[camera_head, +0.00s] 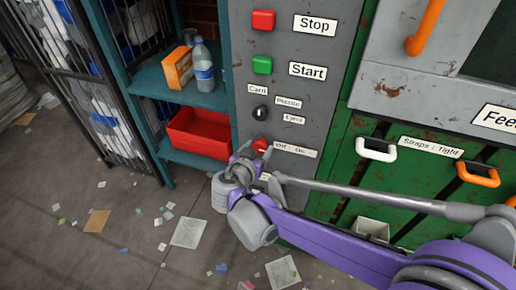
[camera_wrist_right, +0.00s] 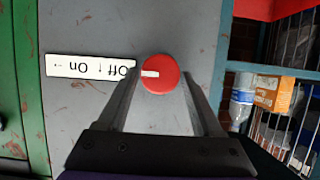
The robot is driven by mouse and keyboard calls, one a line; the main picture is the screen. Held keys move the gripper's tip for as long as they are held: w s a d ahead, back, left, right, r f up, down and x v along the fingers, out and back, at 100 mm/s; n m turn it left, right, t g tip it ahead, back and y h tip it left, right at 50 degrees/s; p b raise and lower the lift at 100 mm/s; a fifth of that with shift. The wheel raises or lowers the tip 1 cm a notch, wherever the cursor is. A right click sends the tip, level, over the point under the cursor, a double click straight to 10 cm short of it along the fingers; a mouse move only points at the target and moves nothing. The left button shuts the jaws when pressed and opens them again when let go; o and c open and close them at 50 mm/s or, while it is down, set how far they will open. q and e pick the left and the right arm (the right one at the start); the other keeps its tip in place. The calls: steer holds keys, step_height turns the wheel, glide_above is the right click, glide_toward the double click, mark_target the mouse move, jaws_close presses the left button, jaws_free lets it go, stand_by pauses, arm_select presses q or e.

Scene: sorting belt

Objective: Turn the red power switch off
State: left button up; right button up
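The red power switch (camera_head: 260,146) is a round knob low on the grey control panel, beside an "Off / On" label (camera_head: 296,151). In the right wrist view the red switch (camera_wrist_right: 163,82) lies between the fingertips, and its white pointer mark faces the label (camera_wrist_right: 88,67), which appears upside down. My right gripper (camera_wrist_right: 162,76) is open, with one finger on each side of the knob. Whether the fingers touch it I cannot tell. In the head view my right gripper (camera_head: 258,160) is at the panel and partly covers the switch. My left gripper is not in view.
Above the switch are a black knob (camera_head: 260,113), a green Start button (camera_head: 262,65) and a red Stop button (camera_head: 263,20). A shelf to the left holds a red bin (camera_head: 200,133), a bottle (camera_head: 204,70) and an orange box (camera_head: 178,67). A white handle (camera_head: 376,150) sticks out at the right.

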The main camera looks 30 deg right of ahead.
steer(key=c, duration=0.9)
steer(key=shift+c, duration=0.2)
